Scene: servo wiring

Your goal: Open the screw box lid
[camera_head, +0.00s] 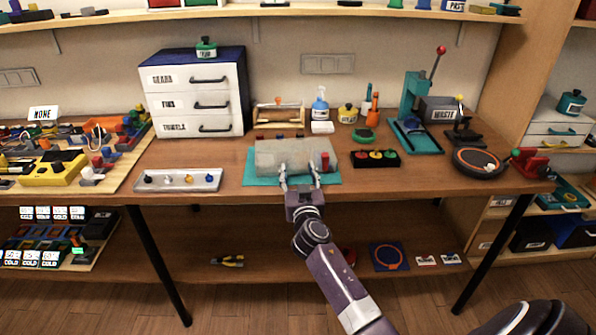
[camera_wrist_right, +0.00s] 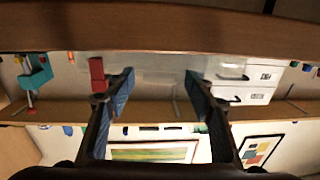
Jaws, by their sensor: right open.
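A long grey, partly see-through box (camera_head: 294,151), which I take for the screw box, lies on a teal mat (camera_head: 262,181) at the middle of the table's front. A red piece (camera_head: 325,161) shows at its front right; it also shows in the right wrist view (camera_wrist_right: 97,73). No gap under a lid shows, though the lid's edge is hard to make out. My right gripper (camera_head: 300,173) is open at the box's front side. Its blue-grey fingers (camera_wrist_right: 160,80) are apart with the pale box (camera_wrist_right: 155,64) beyond them. Contact cannot be told. My left gripper is not in view.
A silver tray with knobs (camera_head: 179,180) lies left of the mat. A black block with coloured buttons (camera_head: 375,158) lies right of it. A drawer cabinet (camera_head: 197,95) and a small wooden rack (camera_head: 278,114) stand behind. A teal press (camera_head: 414,120) stands at the right.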

